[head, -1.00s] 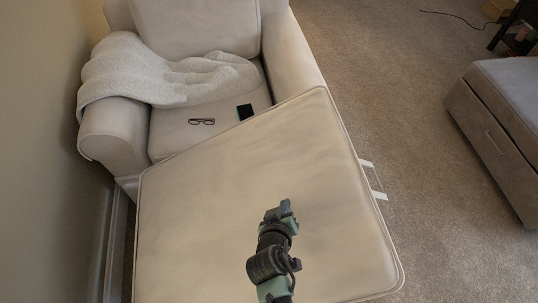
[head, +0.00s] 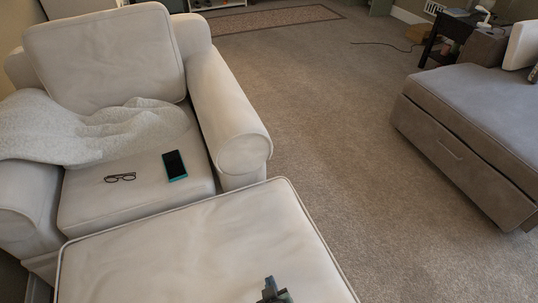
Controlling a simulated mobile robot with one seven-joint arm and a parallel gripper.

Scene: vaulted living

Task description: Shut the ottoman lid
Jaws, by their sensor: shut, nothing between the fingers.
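The ottoman lid (head: 205,250) is a cream padded panel with piped edges, in front of the armchair at the bottom of the head view. Its top face shows and looks roughly flat. Its near part is cut off by the frame, and the ottoman's box below is hidden, so I cannot tell whether there is a gap under it. My gripper (head: 271,287) is shut and empty, at the bottom edge of the view in front of the lid's top face. I cannot tell whether it touches the lid.
A cream armchair (head: 238,105) stands behind the lid, with a pale throw (head: 90,130), glasses (head: 120,177) and a phone (head: 175,165) on it. A grey sofa piece (head: 470,120) with a drawer front is at right. Carpet (head: 340,150) between them is clear.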

